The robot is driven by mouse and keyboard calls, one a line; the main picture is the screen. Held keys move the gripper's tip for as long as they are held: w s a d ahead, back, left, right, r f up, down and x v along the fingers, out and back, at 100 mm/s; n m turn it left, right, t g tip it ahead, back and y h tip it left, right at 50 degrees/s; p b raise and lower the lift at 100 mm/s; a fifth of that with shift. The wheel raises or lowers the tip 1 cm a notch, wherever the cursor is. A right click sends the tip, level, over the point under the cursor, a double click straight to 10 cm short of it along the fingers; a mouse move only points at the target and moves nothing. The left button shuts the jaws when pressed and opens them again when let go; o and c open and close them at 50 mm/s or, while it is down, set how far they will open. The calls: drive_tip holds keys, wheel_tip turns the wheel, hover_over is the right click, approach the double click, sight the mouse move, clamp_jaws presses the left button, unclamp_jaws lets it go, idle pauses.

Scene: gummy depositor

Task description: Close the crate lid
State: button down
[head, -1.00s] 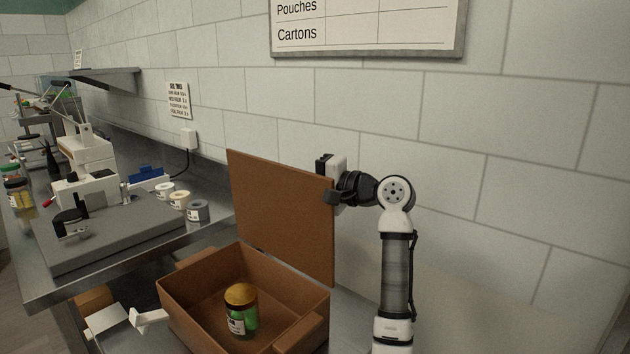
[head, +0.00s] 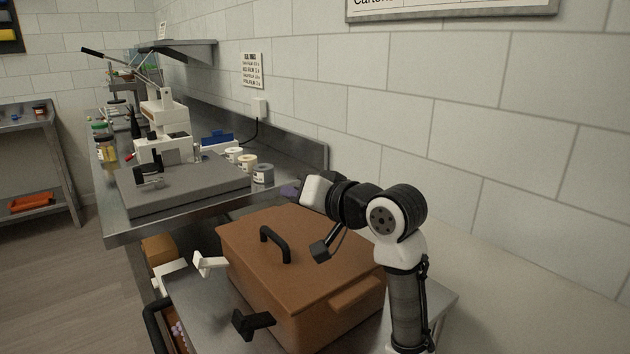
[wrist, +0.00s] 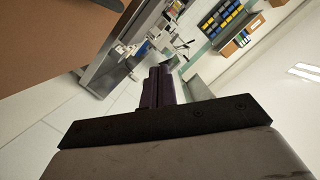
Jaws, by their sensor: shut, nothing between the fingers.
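The brown crate (head: 310,320) stands on a metal surface in the head view. Its brown lid (head: 325,240) lies down over the top, covering the opening, with a black handle (head: 273,243) upward. No gap shows along the near edges; the far edge is partly behind my arm. The jar inside is hidden. My gripper (head: 290,192) is above the lid's far side, pointing left, its dark purple fingers small there. In the wrist view my gripper (wrist: 158,72) is shut and empty, with the brown lid (wrist: 50,45) at upper left.
A white bracket (head: 208,263) and a black bracket (head: 252,322) stick out near the crate's left side. A steel bench (head: 125,226) with a grey-based machine and several small jars stands at left. The tiled wall (head: 480,130) runs behind.

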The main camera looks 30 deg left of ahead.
sight(280, 267)
drive_tip(key=s+f+n+b, duration=0.1)
drive_tip(key=f, duration=0.1)
drive_tip(key=s+a+f+b, duration=0.1)
drive_tip(key=s+f+n+t, duration=0.1)
drive_tip(key=f, duration=0.1)
drive_tip(key=shift+s+a+f+n+h+b, duration=0.2)
drive_tip(key=shift+f+n+h+b, duration=0.1)
drive_tip(key=shift+h+b, duration=0.1)
drive_tip(key=shift+s+a+f+n+b, duration=0.1)
drive_tip(key=shift+s+f+n+b, duration=0.1)
drive_tip(key=shift+f, duration=0.2)
drive_tip(key=shift+s+f+n+b, duration=0.1)
drive_tip(key=shift+f+n+b, duration=0.1)
drive_tip(key=shift+f, duration=0.15)
drive_tip(key=shift+r, duration=0.1)
